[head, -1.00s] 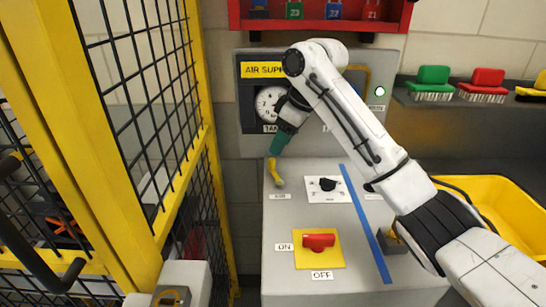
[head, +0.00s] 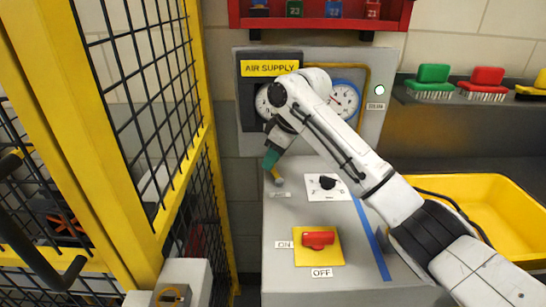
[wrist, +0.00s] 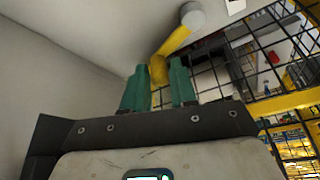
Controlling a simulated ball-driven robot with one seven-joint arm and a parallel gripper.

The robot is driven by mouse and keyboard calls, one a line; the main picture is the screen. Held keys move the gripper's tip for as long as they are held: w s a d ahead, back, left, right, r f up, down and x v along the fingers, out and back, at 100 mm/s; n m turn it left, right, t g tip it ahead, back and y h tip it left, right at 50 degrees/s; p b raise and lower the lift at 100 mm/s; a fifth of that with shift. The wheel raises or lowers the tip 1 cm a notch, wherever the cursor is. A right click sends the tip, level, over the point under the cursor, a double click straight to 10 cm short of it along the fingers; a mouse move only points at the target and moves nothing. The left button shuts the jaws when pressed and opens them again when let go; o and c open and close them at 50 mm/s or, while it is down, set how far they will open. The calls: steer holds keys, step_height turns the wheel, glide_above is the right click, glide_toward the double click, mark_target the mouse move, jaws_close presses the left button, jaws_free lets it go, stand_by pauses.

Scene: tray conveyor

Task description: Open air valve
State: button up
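The air valve is a yellow lever (head: 276,174) on a round grey hub, on the back left of the grey console top. In the head view only its lower part shows, below my gripper (head: 270,159). In the wrist view the lever (wrist: 172,45) runs down from the hub (wrist: 193,17) to between the green fingertips of my gripper (wrist: 158,67). The fingers stand apart, one on each side of the lever's end, with small gaps showing. Whether either finger touches it is hard to tell.
The console (head: 290,220) also carries a black knob (head: 327,182) and a red ON/OFF switch (head: 318,239) on a yellow plate. The air supply panel with gauges stands behind. A yellow mesh fence (head: 200,130) is close on the left, a yellow bin (head: 480,210) on the right.

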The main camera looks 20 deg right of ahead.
jaws_close()
steer(key=m+p, duration=0.1)
steer(key=p, duration=0.1)
steer(key=m+p, duration=0.1)
steer(key=shift+s+d+r+h+p, duration=0.1)
steer(key=shift+d+r+h+p, duration=0.15)
steer(key=shift+d+h+p, duration=0.15)
steer(key=shift+s+d+f+m+t+h+p, duration=0.15)
steer(key=shift+d+m+t+h+p, duration=0.25)
steer(key=shift+m+p, duration=0.55)
steer(key=shift+d+f, duration=0.1)
steer(key=shift+f, duration=0.05)
